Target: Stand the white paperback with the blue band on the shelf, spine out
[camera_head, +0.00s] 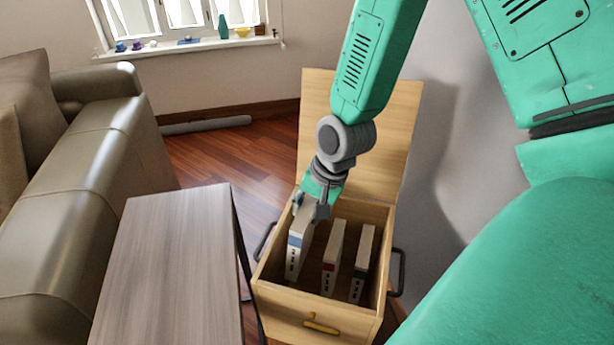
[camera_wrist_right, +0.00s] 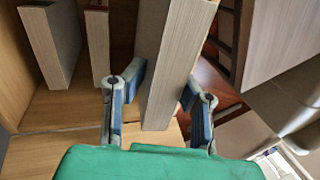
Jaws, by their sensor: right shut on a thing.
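The white paperback with the blue band (camera_head: 297,245) stands upright at the left side of an open wooden box (camera_head: 275,293). My right gripper (camera_head: 312,208) reaches down from above and is shut on the top end of this book. In the right wrist view the book (camera_wrist_right: 172,65) sits between the two fingers of the gripper (camera_wrist_right: 162,95). Its band does not show in the wrist view. The left gripper is in neither view. No bookshelf shows in these frames.
Two other white books, one with a red band (camera_head: 332,258) and one with a dark green band (camera_head: 361,265), stand in the box to the right. The raised lid (camera_head: 400,130) is behind. A grey table (camera_head: 170,265) and a sofa (camera_head: 75,190) are left.

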